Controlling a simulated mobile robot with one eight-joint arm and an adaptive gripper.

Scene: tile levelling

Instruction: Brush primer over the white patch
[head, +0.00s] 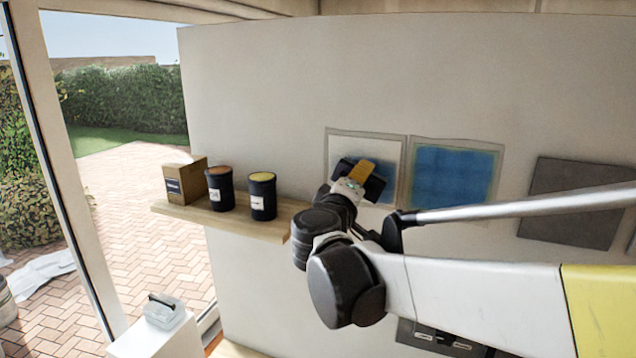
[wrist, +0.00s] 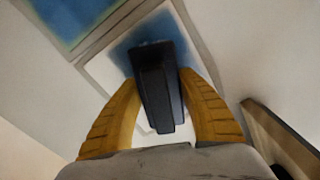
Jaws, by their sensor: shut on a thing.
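The white patch (head: 350,146) is a framed square on the wall, with blue primer on part of it around the brush; it also shows in the wrist view (wrist: 110,73). My gripper (head: 360,175) is in front of its lower half. In the wrist view, the yellow fingers of my gripper (wrist: 158,84) are shut on the brush (wrist: 155,95), a black block-like tool. The brush head also shows dark in the head view (head: 375,189). Blue spreads beyond its far end. The patch's lower part is hidden by my arm. I cannot tell whether the brush touches the surface.
A blue patch (head: 453,172) lies right of the white one, then a grey square (head: 575,195). A wooden shelf (head: 235,222) on the left holds a cardboard box (head: 185,182) and two dark tins (head: 220,190) (head: 262,198). A clear container (head: 165,311) stands lower left.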

